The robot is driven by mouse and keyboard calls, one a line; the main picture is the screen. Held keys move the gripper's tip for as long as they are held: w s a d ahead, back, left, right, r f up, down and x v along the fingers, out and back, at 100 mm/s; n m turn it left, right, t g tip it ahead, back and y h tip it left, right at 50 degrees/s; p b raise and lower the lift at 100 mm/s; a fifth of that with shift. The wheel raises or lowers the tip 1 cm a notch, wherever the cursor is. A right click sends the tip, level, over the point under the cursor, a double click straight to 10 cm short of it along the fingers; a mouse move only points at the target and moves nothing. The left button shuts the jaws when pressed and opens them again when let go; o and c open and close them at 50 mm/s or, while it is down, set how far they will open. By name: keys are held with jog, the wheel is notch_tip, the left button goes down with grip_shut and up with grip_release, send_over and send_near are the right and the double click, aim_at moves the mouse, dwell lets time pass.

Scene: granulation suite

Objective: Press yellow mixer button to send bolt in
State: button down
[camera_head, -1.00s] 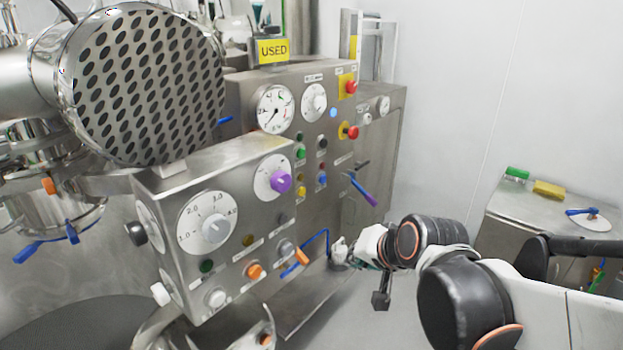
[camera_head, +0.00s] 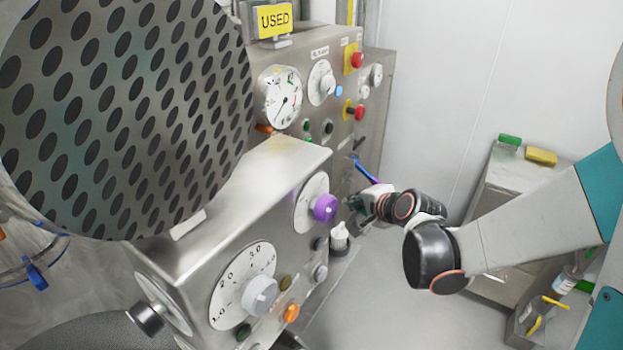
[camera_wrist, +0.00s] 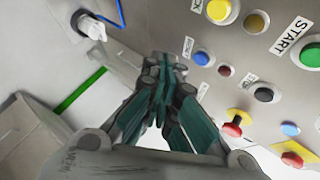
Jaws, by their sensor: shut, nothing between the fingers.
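The wrist view shows a bright yellow button (camera_wrist: 220,10) on the mixer's grey panel at the top, with a dark amber button (camera_wrist: 255,22) beside it. A blue button (camera_wrist: 201,57) lies below the yellow one. My gripper (camera_wrist: 163,65) has its teal fingers drawn together and empty, just left of the blue button in that view; whether it touches the panel is unclear. In the head view my gripper (camera_head: 355,204) is beside the panel, right of the purple knob. The yellow button is hidden there behind the front cabinet. I see no bolt.
Red emergency buttons (camera_wrist: 235,124) and a green button (camera_wrist: 310,55) share the panel. The front cabinet (camera_head: 250,185) with a purple knob (camera_head: 325,208) and the perforated round cover (camera_head: 120,110) fill the left.

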dwell(0.3)
jog(key=w+a, duration=0.4)
jog(key=a, duration=0.3)
jog(key=shift+w+a, duration=0.2)
jog(key=shift+w, duration=0.2)
dwell(1.4)
jog(key=shift+w+a, duration=0.2)
jog(key=shift+a, duration=0.15)
jog(key=shift+w+a, duration=0.25)
jog(key=shift+a, duration=0.1)
dwell(0.7)
jog(key=shift+s+d, duration=0.1)
jog(key=shift+d, duration=0.05)
jog(key=shift+s+d, duration=0.4)
jog(key=shift+d, duration=0.25)
jog(key=shift+s+d+b, duration=0.2)
jog(key=shift+s+d, duration=0.5)
jog(key=shift+d, duration=0.3)
jog(key=shift+s+d+b, duration=0.15)
jog(key=shift+s+d, duration=0.55)
jog(key=shift+d, duration=0.3)
